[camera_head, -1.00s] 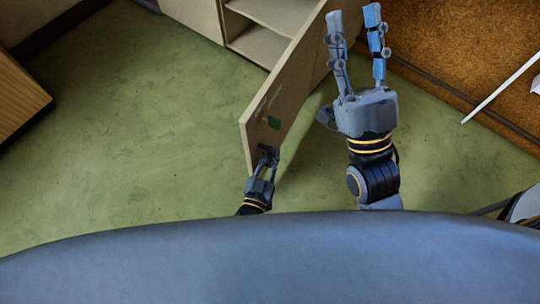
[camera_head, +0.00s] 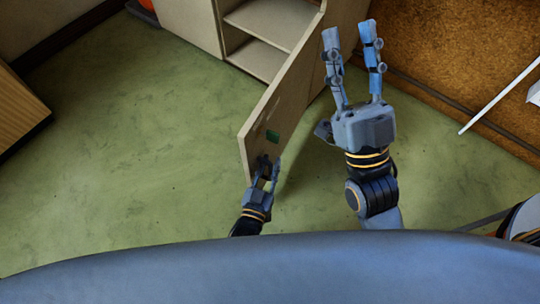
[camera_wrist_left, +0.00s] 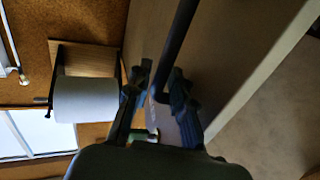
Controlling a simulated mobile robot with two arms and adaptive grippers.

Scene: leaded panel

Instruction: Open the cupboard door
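The cupboard door (camera_head: 285,95), a pale wooden panel, stands swung out from the cupboard (camera_head: 192,22), whose shelves show. My left gripper (camera_head: 269,162) is at the door's near end, by a small dark handle part below a green patch. In the left wrist view the dark bar handle (camera_wrist_left: 181,30) runs between the fingers of my left gripper (camera_wrist_left: 160,72). These fingers stand apart, with gaps beside the bar; firm contact is not visible. My right gripper (camera_head: 348,32) is open and empty, right of the door, fingers pointing away from me.
Green floor (camera_head: 130,150) is clear left of the door. A wooden piece of furniture (camera_head: 15,110) stands at the left edge. A brown wall (camera_head: 450,50) and a white bar (camera_head: 498,97) are at right. A white roll (camera_wrist_left: 86,100) shows in the wrist view.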

